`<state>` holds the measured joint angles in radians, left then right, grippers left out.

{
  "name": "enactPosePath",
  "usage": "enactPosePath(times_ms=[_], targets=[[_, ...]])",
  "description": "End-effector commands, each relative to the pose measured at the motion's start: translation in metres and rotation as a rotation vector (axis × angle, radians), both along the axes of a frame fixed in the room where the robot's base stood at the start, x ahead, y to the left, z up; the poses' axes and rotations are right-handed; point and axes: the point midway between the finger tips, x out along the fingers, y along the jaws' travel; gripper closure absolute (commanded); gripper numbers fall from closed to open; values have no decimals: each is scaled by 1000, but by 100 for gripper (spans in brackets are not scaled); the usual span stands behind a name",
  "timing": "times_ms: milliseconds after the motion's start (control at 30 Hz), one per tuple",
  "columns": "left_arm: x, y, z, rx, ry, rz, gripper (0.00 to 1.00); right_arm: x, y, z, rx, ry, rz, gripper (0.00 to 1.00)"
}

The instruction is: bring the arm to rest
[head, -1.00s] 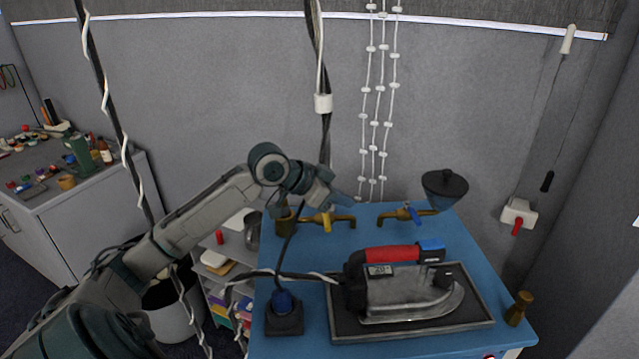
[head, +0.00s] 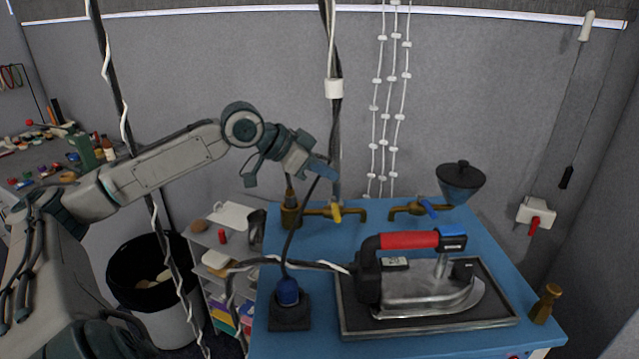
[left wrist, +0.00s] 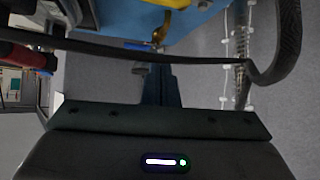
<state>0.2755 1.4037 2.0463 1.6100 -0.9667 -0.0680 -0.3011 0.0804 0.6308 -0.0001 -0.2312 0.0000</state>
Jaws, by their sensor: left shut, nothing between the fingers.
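My left arm comes in from the left, and its gripper (head: 328,176) is raised above the back left of the blue table (head: 390,232), near the hanging cable and the brass tap with a yellow handle (head: 336,213). The gripper is shut with nothing held. In the left wrist view the closed fingers (left wrist: 161,88) point toward the table edge and a brass tap (left wrist: 162,32), and a dark cable crosses in front of them. My right gripper is not in view.
An iron with a red handle (head: 410,241) rests on a dark tray (head: 430,331). A dark cable (head: 304,215) rises from a blue plug near the gripper. A second tap with a funnel (head: 461,183) stands to the right. A bin (head: 150,297) and shelf (head: 212,285) are below the arm.

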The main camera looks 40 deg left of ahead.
Motion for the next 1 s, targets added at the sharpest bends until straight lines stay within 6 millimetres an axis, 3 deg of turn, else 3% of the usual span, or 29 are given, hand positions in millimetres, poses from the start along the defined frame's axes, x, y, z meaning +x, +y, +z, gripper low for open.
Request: enactPosePath(times_ms=[33, 200, 667, 767, 1000], targets=[[-1, 2, -5, 2, -2, 0, 100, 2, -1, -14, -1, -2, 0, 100], [-6, 5, 0, 1, -2, 1, 100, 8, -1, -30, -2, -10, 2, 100], [-11, 7, 8, 0, 0, 0, 100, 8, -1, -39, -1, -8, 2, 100], [-11, 7, 12, 0, 0, 0, 100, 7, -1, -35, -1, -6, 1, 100], [-11, 7, 54, 0, 0, 0, 100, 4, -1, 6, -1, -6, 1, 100]])
